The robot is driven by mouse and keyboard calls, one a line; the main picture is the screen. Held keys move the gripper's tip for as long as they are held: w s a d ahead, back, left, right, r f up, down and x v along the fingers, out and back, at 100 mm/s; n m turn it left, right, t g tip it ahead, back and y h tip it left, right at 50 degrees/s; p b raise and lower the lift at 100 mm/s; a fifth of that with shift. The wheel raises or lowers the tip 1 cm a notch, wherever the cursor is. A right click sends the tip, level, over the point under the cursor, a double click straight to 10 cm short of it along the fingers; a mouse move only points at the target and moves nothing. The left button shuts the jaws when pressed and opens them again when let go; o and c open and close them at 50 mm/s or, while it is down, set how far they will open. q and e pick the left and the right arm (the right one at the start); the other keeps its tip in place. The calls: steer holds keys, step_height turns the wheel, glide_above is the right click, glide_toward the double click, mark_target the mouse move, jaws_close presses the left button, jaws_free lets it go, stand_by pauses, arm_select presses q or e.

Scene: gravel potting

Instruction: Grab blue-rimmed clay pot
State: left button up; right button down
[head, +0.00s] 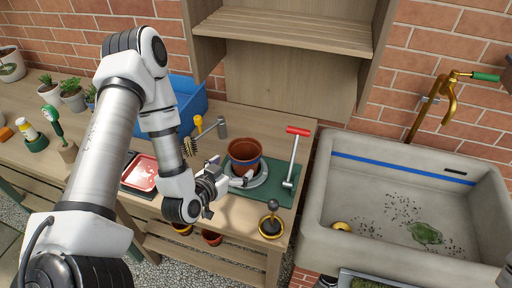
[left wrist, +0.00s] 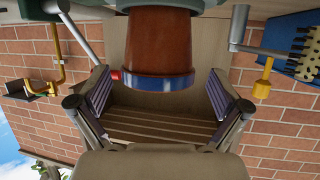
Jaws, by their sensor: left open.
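The clay pot (head: 240,162) with a blue rim stands upright on a grey saucer (head: 262,181) on a green mat (head: 286,193). My left gripper (head: 222,184) is just in front and left of the pot, at low height. In the left wrist view, which is upside down, the pot (left wrist: 152,42) shows at the top centre with its blue rim below. The fingers of my left gripper (left wrist: 157,92) are open, spread either side of the pot's line with nothing between them. Contact with the pot cannot be made out. My right gripper is out of view.
A red-handled tool (head: 294,155) stands right of the pot, and a black-knobbed brass tool (head: 271,222) nearer the front edge. A red tray (head: 142,173), brush (head: 189,147) and blue crate (head: 188,92) lie left. A stone sink (head: 400,162) is at right.

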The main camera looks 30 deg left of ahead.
mark_target(252, 152)
arm_select(q)
steer(key=shift+w+f, duration=0.1)
steer(key=shift+w, duration=0.5)
steer(key=shift+w+p, duration=0.4)
steer(key=shift+w, duration=0.25)
steer(key=p+x, duration=0.1)
steer(key=x, duration=0.4)
steer(key=shift+s+f, duration=0.15)
steer(key=shift+s, duration=0.2)
steer(key=shift+c, duration=1.3)
steer(key=c, duration=0.9)
